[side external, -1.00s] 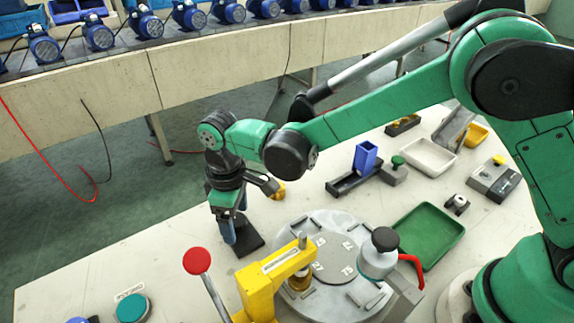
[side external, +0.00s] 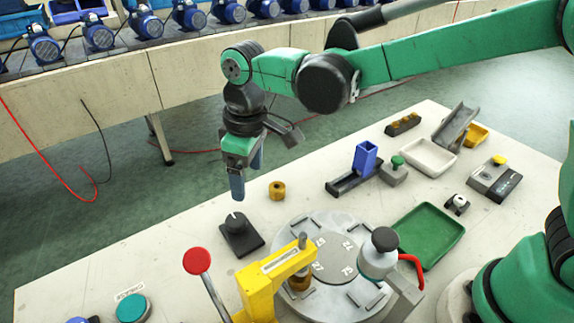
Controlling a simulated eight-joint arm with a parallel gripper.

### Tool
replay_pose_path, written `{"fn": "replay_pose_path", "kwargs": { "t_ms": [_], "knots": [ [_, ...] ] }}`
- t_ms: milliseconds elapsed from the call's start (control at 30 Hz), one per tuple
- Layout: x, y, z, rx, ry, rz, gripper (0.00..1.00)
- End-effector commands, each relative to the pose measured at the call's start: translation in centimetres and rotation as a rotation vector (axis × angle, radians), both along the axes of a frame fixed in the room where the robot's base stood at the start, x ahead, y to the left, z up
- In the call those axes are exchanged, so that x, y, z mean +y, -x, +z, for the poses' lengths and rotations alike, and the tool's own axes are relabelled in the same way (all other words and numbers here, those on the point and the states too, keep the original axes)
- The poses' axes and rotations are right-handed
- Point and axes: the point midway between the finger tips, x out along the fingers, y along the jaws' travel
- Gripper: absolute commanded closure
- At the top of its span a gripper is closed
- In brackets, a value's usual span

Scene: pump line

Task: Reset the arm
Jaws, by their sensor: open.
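My gripper (side external: 238,187) hangs from my green arm, pointing down, in the upper left middle of the side external view. Its blue-grey fingers hold nothing that I can see. A brass bushing (side external: 277,190) stands on the table to the right of the gripper.
A grey round plate (side external: 330,250) with a yellow press (side external: 270,278) and red-ball lever (side external: 197,261) stands in front. A green tray (side external: 428,236), white tray (side external: 430,158) and blue bin (side external: 365,160) lie to the right. Behind runs a conveyor of blue motors (side external: 187,16).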

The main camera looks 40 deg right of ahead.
Motion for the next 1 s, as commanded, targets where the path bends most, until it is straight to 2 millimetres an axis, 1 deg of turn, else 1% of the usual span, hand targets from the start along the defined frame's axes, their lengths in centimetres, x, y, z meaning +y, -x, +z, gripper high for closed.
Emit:
{"fn": "replay_pose_path", "kwargs": {
  "t_ms": [33,100,200,333,400,500,600,700,833,1000],
  "knots": [
    [-1.7,0.4,1.1,-0.032,-0.016,-0.050,0.23],
    [-3.9,1.0,2.5,-0.085,-0.042,-0.125,0.23],
    [-6.8,2.2,3.9,-0.163,-0.076,-0.231,0.23],
    [-10.3,4.3,4.9,-0.266,-0.118,-0.368,0.23],
    [-12.0,5.5,5.0,-0.322,-0.140,-0.437,0.23],
    [-13.9,7.1,4.8,-0.394,-0.164,-0.525,0.23],
    [-15.2,8.2,4.4,-0.451,-0.183,-0.592,0.23],
    [-16.0,8.9,4.0,-0.490,-0.194,-0.633,0.23],
    [-16.4,9.2,3.8,-0.511,-0.202,-0.656,0.23],
    [-16.4,9.2,3.8,-0.512,-0.202,-0.657,0.23]
  ]
}}
